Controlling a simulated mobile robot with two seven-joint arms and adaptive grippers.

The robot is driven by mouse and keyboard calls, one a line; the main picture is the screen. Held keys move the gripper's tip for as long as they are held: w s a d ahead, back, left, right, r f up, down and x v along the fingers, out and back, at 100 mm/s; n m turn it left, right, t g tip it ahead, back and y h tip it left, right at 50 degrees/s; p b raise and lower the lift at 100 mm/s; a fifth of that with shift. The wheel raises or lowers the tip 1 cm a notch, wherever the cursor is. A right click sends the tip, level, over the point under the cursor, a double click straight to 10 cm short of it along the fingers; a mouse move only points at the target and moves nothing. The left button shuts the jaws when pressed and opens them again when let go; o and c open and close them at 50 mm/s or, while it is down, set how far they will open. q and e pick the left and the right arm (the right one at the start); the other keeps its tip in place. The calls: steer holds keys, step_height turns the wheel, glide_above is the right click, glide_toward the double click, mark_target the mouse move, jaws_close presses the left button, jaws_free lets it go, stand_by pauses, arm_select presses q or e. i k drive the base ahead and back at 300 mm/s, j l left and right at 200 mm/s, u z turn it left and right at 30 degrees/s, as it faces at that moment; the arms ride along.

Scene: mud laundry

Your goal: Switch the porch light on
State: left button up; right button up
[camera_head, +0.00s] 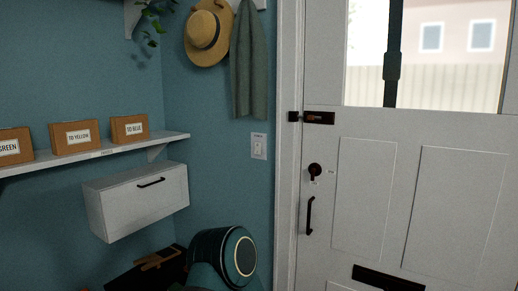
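A white light switch (258,146) is on the blue wall, just left of the door frame and below the hanging green cloth. It has a small rocker, and a tiny label above it is too small to read. Its on or off position cannot be told. Neither gripper is in view. A teal rounded part with a dark ring at the bottom centre looks like one of my arm links, below the switch. No porch lamp is visible.
The white door (375,195) with a dark knob, handle and latch is closed at right. A shelf (110,152) with labelled brown boxes and a white cabinet (137,198) jut from the left wall. A straw hat (205,33) and green cloth (249,62) hang above the switch.

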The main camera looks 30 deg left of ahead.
mark_target(258, 146)
steer(key=i+j+u, duration=0.2)
steer(key=i, duration=0.3)
steer(key=i+j+u, duration=0.25)
steer(key=i, duration=0.25)
steer(key=i+j+u, duration=0.2)
steer(key=i, duration=0.35)
